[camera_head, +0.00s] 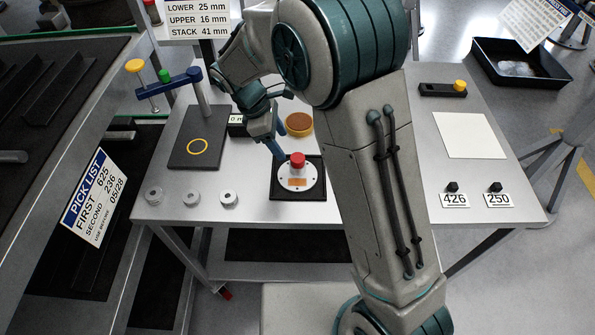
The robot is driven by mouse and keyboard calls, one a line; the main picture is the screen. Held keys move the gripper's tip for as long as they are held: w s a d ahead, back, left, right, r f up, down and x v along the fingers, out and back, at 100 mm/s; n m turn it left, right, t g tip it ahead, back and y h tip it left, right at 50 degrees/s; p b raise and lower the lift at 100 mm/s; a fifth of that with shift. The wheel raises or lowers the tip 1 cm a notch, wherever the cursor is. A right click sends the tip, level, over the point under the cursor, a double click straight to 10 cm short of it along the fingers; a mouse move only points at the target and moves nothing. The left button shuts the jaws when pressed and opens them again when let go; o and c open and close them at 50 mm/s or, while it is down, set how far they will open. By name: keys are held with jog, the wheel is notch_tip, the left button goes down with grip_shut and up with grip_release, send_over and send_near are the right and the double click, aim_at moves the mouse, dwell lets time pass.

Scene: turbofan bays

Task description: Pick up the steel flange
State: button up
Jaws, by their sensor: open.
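Three small silver round metal parts stand in a row near the table's front left edge: a left one (154,195), a middle one (192,199) and a right one (229,198). The left one looks wider with a rim. They are too small to tell surely which is the steel flange. My gripper (279,153) points down over the table, open, right of and behind these parts. It is close to a red knob (297,159) on a pale round plate with an orange label, on a black base (311,193). Nothing shows between its fingers, which are partly hidden.
A dark pad (185,155) with a yellow ring and a blue-armed post (201,95) stands left. A brown-topped round piece (299,122) lies behind the knob. Number cards 426 (454,200) and 250 (498,200) and a white sheet (468,135) lie right. My arm hides the middle.

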aim_at(293, 157)
jog(key=x, duration=0.4)
jog(key=shift+f, duration=0.15)
jog(key=shift+w+p+x, duration=0.1)
jog(key=shift+p+x, duration=0.4)
jog(key=shift+x, duration=0.8)
jog(key=shift+w+p+x, duration=0.15)
jog(key=shift+p+x, duration=0.3)
jog(key=shift+x, duration=0.9)
jog(key=shift+d, duration=0.15)
grip_shut()
